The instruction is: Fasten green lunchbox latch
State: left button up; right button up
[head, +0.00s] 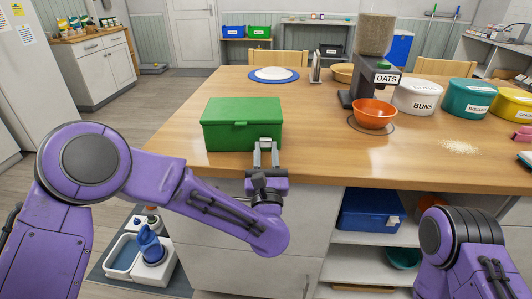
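The green lunchbox (230,122) stands on the wooden counter near its front edge, with its lid down. A small pale latch (265,142) shows on the right part of its front face, partly hidden by my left gripper. My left gripper (266,148) is in front of the box at the latch. Its two grey fingers are apart with a gap between them, and I cannot tell whether they touch the latch. My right arm shows at the lower right, but its gripper is out of view.
An orange bowl (374,113) sits under the oats dispenser (374,60). A white buns tub (417,97) and teal tub (467,99) stand at the right. A plate (273,74) lies behind the box. A blue box (366,209) is on the shelf below.

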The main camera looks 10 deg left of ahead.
pick_arm(q)
jog(key=shift+r+g+p, duration=0.3)
jog(key=shift+p, duration=0.35)
jog(key=r+g+p, duration=0.1)
jog(key=g+p, duration=0.1)
jog(key=p, duration=0.2)
jog(key=r+g+p, duration=0.2)
jog(key=p, duration=0.1)
jog(key=shift+w+g+h+p, duration=0.2)
jog(key=shift+g+h+p, duration=0.1)
jog(key=shift+p, duration=0.05)
jog(key=shift+w+r+g+p, duration=0.25)
jog(key=shift+g+p, duration=0.75)
jog(key=shift+p, duration=0.25)
jog(key=o, duration=1.1)
jog(key=shift+c, duration=0.2)
